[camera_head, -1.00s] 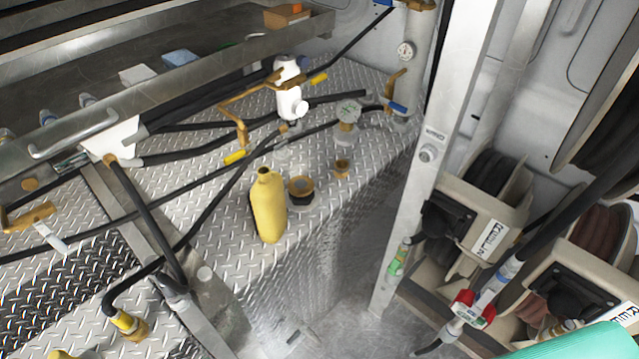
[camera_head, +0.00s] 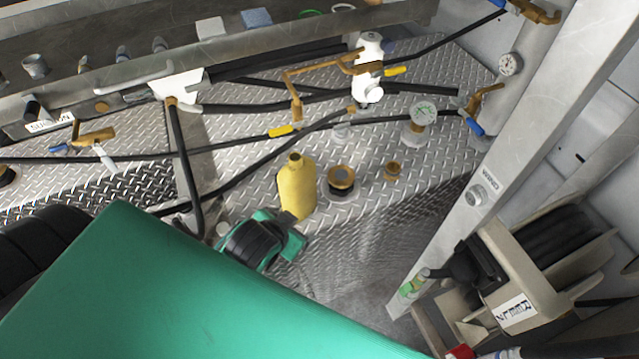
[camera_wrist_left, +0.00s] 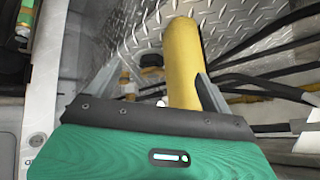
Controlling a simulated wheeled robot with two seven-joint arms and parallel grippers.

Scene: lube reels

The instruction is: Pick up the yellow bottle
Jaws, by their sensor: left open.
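The yellow bottle (camera_head: 297,188) stands upright on the diamond-plate deck, left of a brass-topped cap. My left gripper (camera_head: 285,228) is just in front of its lower part; its fingers are mostly hidden in the head view. In the left wrist view, the bottle (camera_wrist_left: 183,65) lies between the two spread grey fingers of my left gripper (camera_wrist_left: 163,88). The gripper is open, and I cannot tell whether either finger touches the bottle. My right gripper is not in view.
A metal post (camera_head: 480,195) and hose reel (camera_head: 545,260) stand at right.

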